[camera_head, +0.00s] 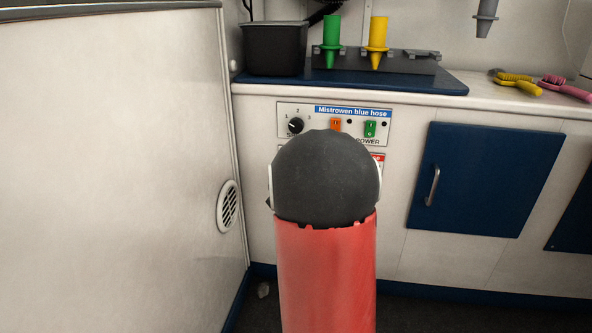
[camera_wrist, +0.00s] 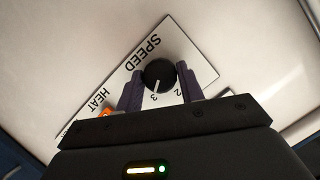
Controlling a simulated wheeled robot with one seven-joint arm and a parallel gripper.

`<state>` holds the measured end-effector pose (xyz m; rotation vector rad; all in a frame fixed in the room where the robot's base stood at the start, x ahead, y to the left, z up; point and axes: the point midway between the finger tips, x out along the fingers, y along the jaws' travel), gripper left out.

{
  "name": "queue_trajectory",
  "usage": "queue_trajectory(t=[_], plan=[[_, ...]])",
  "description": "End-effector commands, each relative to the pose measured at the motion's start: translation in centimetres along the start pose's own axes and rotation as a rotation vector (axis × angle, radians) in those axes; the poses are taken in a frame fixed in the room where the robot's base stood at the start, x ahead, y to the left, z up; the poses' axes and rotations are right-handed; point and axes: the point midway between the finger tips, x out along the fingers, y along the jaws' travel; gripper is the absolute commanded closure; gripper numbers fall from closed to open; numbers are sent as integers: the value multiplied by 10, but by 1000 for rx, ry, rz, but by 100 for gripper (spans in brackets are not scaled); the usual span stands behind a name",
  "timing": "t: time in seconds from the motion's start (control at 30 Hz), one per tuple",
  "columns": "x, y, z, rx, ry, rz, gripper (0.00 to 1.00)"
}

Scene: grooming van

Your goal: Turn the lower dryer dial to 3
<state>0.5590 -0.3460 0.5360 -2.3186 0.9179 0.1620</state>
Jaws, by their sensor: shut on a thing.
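The lower dryer dial (camera_wrist: 160,72) is a black round knob on a white plate lettered SPEED and HEAT in the wrist view. Its white pointer line points at the 3; the 2 is beside it to the right. My gripper (camera_wrist: 159,77) has a dark finger on each side of the knob and is shut on it. In the head view my arm hides the gripper and most of the lower panel. The upper dial (camera_head: 295,125) shows on the panel labelled "Mistrowen blue hose" (camera_head: 352,111), clear of my gripper.
The upper panel has an orange switch (camera_head: 336,125) and a green switch (camera_head: 370,129). A blue cabinet door (camera_head: 480,180) is to the right. A white wall panel (camera_head: 110,150) with a round vent (camera_head: 229,206) stands close on the left. Nozzles and brushes are on the counter.

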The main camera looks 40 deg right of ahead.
Motion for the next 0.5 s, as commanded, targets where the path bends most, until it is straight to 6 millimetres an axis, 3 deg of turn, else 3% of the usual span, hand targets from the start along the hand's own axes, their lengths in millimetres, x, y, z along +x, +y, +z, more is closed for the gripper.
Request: queue_trajectory(t=[0.07,0.1,0.23,0.5], plan=[[0,0,1,1,-2,1,85],[0,0,1,1,-2,1,61],[0,0,1,1,-1,1,44],[0,0,0,0,0,0,42]])
